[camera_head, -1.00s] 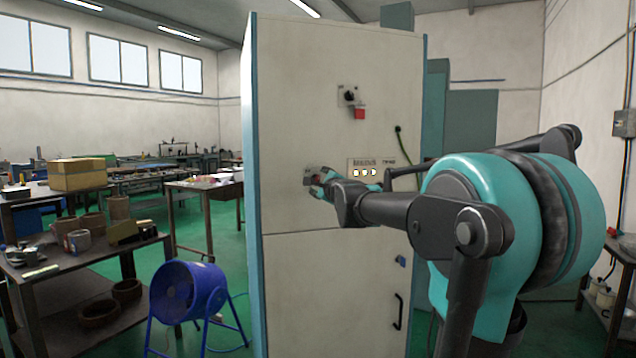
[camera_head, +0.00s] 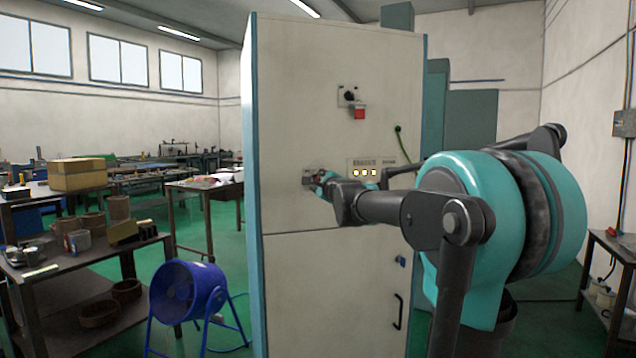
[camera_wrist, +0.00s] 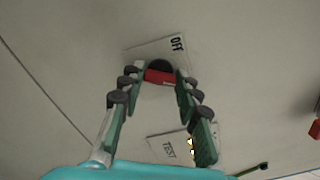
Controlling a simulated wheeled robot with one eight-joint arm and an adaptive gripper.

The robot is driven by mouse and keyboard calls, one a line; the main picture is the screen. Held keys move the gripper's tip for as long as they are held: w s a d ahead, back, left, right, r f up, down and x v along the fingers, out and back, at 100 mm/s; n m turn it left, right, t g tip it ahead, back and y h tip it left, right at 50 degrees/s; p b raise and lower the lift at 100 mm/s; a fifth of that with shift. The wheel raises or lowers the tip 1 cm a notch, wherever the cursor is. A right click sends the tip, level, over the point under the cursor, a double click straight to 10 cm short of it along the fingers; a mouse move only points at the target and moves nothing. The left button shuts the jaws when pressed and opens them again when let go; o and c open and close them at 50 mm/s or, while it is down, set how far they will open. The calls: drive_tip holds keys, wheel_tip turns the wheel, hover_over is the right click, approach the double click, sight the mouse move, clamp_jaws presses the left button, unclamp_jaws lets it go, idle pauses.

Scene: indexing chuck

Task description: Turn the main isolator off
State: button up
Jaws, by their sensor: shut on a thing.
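The isolator's pale plate (camera_wrist: 140,51), marked OFF, is on the cabinet front, and it shows in the head view (camera_head: 308,178) at the cabinet's left side. Its red handle (camera_wrist: 160,77) sits in front of a dark round boss in the wrist view. My gripper (camera_wrist: 159,74) is shut on the red handle, one finger at each end of it. In the head view my gripper (camera_head: 321,181) is against the plate and hides most of the handle. Which mark the handle points to I cannot tell.
A panel marked TEST (camera_wrist: 170,148) with lit lamps (camera_head: 364,172) is right of the isolator. A black knob (camera_head: 350,97) and a red tag (camera_head: 360,113) are higher on the cabinet (camera_head: 330,60). A blue fan (camera_head: 187,291) stands left on the green floor.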

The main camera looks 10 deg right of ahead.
drive_tip(key=shift+n, duration=0.3)
drive_tip(key=n, duration=0.5)
drive_tip(key=shift+n, duration=0.3)
drive_tip(key=n, duration=0.5)
drive_tip(key=shift+n, duration=0.4)
drive_tip(key=o, duration=1.1)
drive_tip(key=s, duration=0.4)
drive_tip(key=s+d, duration=0.1)
drive_tip(key=s, duration=0.3)
drive_tip(key=s+d, duration=0.1)
drive_tip(key=s, duration=0.3)
drive_tip(key=shift+a+f, duration=0.1)
drive_tip(key=shift+f, duration=0.05)
